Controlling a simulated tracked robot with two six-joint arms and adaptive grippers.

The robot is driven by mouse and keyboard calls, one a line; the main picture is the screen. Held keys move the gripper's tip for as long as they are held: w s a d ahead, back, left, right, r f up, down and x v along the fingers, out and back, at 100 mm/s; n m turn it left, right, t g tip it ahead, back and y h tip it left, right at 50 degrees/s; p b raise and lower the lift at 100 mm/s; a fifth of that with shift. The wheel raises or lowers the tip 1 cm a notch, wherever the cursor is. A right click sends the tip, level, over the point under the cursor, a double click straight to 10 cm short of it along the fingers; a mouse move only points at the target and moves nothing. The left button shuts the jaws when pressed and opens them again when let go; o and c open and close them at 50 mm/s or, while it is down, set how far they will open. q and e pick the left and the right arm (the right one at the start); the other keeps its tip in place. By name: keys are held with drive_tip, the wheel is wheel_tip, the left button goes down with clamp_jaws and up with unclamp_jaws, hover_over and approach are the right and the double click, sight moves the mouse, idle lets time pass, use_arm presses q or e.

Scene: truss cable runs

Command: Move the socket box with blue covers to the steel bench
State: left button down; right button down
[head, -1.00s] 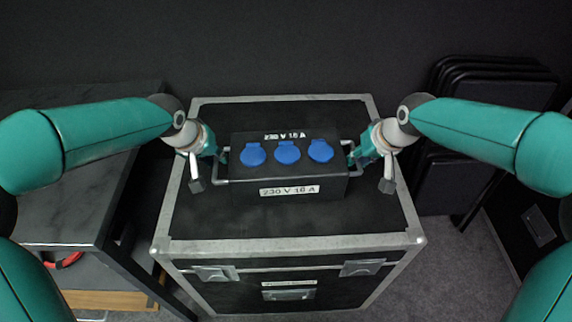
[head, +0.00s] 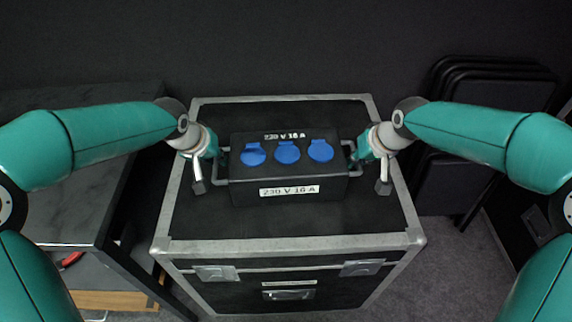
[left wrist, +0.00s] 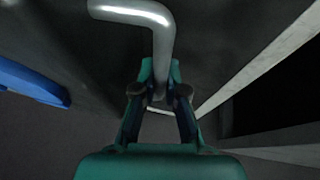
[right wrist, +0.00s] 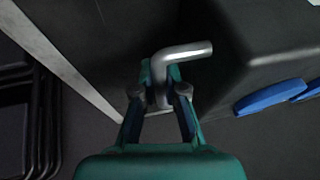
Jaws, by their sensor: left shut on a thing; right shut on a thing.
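The socket box (head: 240,185) is black, with three blue covers (head: 287,152) and "230 V 16 A" labels. It is over the middle of the flight case lid (head: 290,225); I cannot tell if it touches the lid. My left gripper (head: 218,157) is shut on the box's left metal handle, which shows in the left wrist view (left wrist: 160,45). My right gripper (head: 354,152) is shut on the right handle, which shows in the right wrist view (right wrist: 180,52). A bench with a mottled dark grey top (head: 70,205), likely the steel bench, stands at the left.
The black flight case has metal edges and latches (head: 216,273) on its front. Folded black chairs (head: 450,185) stand at the right by the wall. A red item (head: 70,259) lies under the bench top. The visible bench top is mostly clear, partly hidden by my left arm.

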use_arm(q)
drive_tip(key=shift+w+a+r, duration=0.1)
drive_tip(key=shift+r, duration=0.1)
use_arm(e)
drive_tip(key=shift+r, duration=0.2)
